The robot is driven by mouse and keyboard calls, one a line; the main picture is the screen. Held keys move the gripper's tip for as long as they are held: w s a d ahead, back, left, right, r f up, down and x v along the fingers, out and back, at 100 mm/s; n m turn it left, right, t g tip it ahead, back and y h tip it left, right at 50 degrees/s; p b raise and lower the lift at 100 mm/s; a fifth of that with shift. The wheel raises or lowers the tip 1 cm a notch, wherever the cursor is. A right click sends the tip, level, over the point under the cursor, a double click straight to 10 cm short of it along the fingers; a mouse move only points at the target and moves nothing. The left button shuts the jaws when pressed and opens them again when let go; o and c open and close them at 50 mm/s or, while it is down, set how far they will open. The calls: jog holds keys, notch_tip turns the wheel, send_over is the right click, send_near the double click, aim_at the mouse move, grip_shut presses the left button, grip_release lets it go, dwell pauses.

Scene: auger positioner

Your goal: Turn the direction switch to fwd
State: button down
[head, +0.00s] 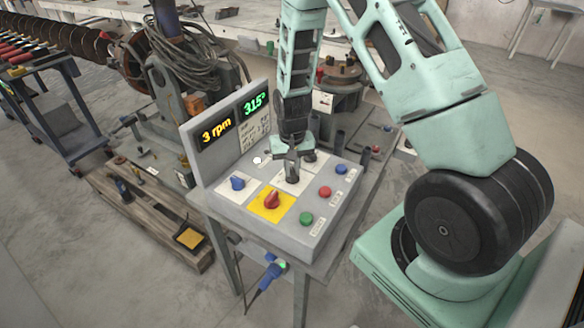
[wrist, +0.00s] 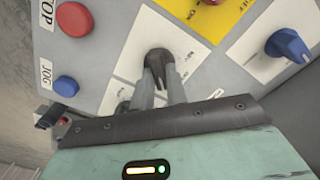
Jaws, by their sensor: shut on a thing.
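A black rotary knob (head: 292,178) sits on a white plate in the middle of the sloped grey control panel (head: 237,208). The plate's label is too small to read, so I cannot confirm that it is the direction switch. My gripper (head: 293,162) comes down on the knob from above. In the wrist view, the two grey fingers of my gripper (wrist: 163,85) are shut on the sides of the black knob (wrist: 160,57). The fingers hide part of the knob and plate, so its pointing direction is unclear.
A blue knob (head: 237,183), a red knob (head: 271,201) on a yellow plate, and green (head: 306,219), red (head: 325,192) and blue (head: 341,170) buttons surround it closely. An upright display (head: 216,130) behind reads 3 rpm and 315°.

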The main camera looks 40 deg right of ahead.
aim_at(292, 170)
jog(key=c, duration=1.4)
grip_release()
jog(key=shift+r, duration=0.1)
notch_tip(292, 170, up, 17)
jog(key=b, duration=0.2)
jog(key=shift+r+b, duration=0.15)
jog(key=shift+b, duration=0.2)
